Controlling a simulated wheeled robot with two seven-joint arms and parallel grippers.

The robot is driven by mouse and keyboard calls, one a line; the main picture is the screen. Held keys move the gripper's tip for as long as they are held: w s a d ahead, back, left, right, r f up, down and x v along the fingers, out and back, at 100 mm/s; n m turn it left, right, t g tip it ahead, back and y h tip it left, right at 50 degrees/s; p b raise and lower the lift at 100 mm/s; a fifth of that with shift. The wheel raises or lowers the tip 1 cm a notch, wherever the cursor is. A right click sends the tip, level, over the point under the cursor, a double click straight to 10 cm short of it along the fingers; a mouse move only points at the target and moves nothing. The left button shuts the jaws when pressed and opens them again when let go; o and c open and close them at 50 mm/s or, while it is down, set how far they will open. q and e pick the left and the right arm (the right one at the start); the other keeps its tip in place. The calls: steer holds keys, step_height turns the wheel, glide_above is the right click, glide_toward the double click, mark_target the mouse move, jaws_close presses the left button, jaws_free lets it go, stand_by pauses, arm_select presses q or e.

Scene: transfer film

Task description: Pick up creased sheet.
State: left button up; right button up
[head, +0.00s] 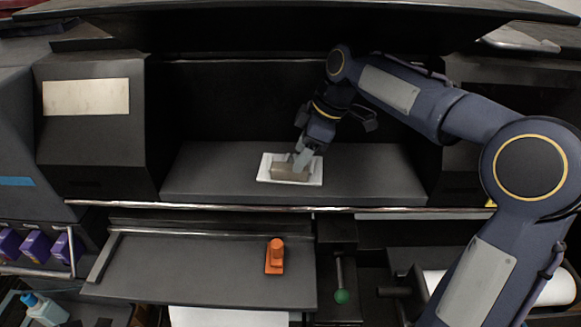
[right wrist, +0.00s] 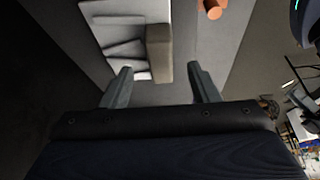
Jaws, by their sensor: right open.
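The creased sheet (head: 264,174) is a small white piece lying on the dark grey shelf of the machine, in the middle of the head view. In the right wrist view the sheet (right wrist: 121,30) shows folds and lies at the top, left of centre. A grey-brown block (head: 291,173) sits at the sheet; it also shows in the right wrist view (right wrist: 158,52) along the sheet's right side. My right gripper (head: 302,160) is over the sheet and block, its fingers (right wrist: 161,82) apart with nothing between the tips. Whether it touches the block is unclear. My left gripper is out of view.
A metal bar (head: 250,208) runs along the shelf's front edge. Below it, an orange piece (head: 275,257) stands on a lower dark tray (head: 190,270). A green knob (head: 341,296) is right of that. The shelf is clear on both sides of the sheet.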

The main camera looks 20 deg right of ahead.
mark_target(291, 163)
steer(key=x, duration=0.5)
steer(key=shift+c, duration=0.2)
steer(key=c, duration=1)
steer(key=shift+r, duration=0.1)
